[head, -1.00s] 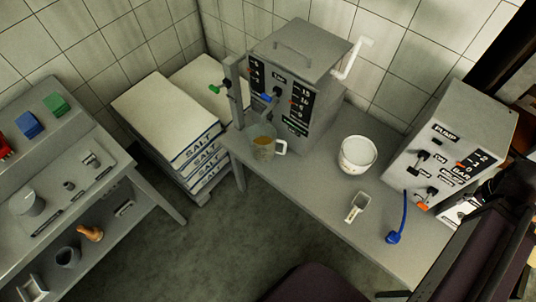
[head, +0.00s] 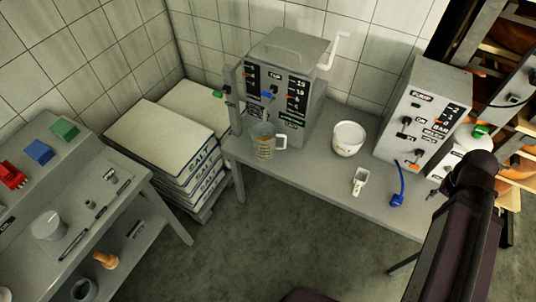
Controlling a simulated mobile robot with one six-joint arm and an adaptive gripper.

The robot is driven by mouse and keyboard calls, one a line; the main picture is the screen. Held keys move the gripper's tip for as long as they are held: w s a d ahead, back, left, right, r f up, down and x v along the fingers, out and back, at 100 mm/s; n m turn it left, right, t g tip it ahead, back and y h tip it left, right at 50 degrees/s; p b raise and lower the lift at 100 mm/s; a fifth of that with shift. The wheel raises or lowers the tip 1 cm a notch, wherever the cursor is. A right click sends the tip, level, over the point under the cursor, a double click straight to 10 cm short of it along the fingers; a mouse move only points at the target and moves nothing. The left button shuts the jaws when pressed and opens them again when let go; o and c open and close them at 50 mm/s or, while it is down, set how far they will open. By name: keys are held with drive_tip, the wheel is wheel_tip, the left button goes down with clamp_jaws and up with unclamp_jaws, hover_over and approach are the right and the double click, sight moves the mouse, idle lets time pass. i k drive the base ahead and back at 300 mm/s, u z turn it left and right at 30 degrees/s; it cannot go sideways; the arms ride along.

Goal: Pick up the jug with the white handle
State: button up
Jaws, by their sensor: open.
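The jug (head: 262,145) is a clear measuring jug with a white handle (head: 281,141) on its right side. It stands upright on the grey table (head: 323,180), near its left end, in front of a grey machine (head: 283,80). Something yellowish shows in or on the jug; I cannot tell which. My arm shows at the lower right, well apart from the jug. My gripper is not in view.
A white tub (head: 348,139), a white scoop (head: 360,181) and a blue cable (head: 399,185) lie right of the jug. A pump box (head: 424,118) stands at the table's right. Salt sacks (head: 165,142) are stacked left. A grey bench (head: 120,195) stands further left. Floor between is clear.

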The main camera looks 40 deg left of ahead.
sight(263, 135)
drive_tip(key=z, duration=0.15)
drive_tip(key=k, duration=1.05)
drive_tip(key=u, duration=2)
drive_tip(key=i, duration=1)
drive_tip(key=u, duration=0.05)
